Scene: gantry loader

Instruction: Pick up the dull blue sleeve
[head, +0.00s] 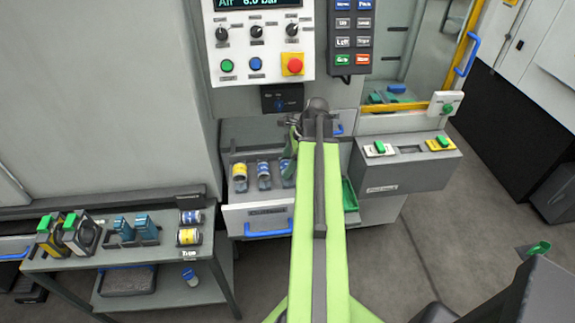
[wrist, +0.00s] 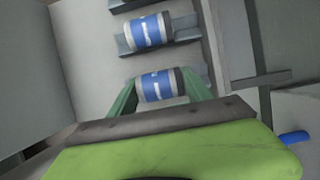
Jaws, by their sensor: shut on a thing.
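My gripper (wrist: 158,84) has its two green fingers shut on a blue sleeve (wrist: 156,88) in the wrist view. This sleeve has a blue band with a white mark, a dark stripe and pale grey ends. A second, similar blue sleeve (wrist: 148,32) lies beyond it, apart from the fingers. In the head view my gripper (head: 291,149) is over the open drawer and partly hidden by my arm.
The open drawer (head: 258,217) also holds a yellow sleeve (head: 239,173). A green tray (head: 349,194) is right of my arm. The side table (head: 165,255) at left carries clamps and two more sleeves. A control panel (head: 258,45) stands above the drawer.

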